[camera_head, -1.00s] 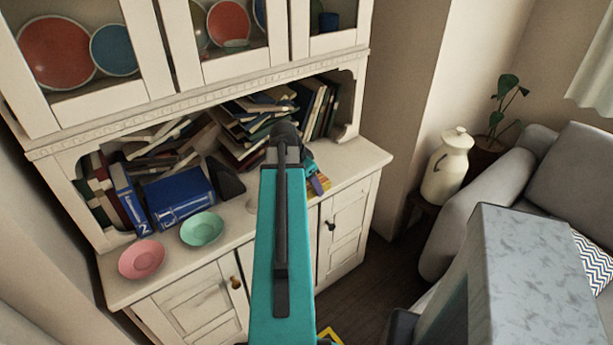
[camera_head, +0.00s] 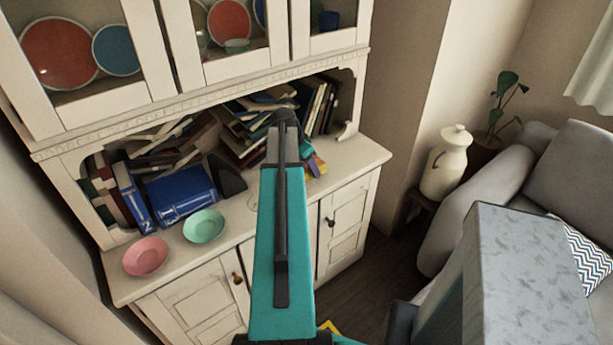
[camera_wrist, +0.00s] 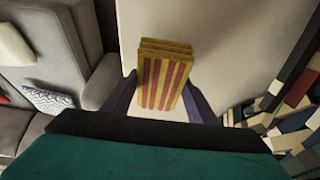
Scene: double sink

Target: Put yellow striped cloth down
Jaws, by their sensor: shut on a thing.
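The yellow striped cloth (camera_wrist: 163,82) is a folded block with red stripes, upright in the middle of the wrist view. My gripper (camera_wrist: 165,92) has a dark finger on each side of it and is shut on it. In the head view only a small orange-yellow part of the cloth (camera_head: 319,165) shows, just right of my arm, over the right part of the cabinet's counter (camera_head: 350,165). My arm hides much of the gripper there. I cannot tell whether the cloth touches the counter.
A pink bowl (camera_head: 145,256) and a green bowl (camera_head: 204,226) stand on the counter at left. Blue binders (camera_head: 182,195) and leaning books (camera_head: 245,135) fill the shelf behind. A cream jug (camera_head: 446,165) stands right of the cabinet, beside a grey sofa (camera_head: 480,195).

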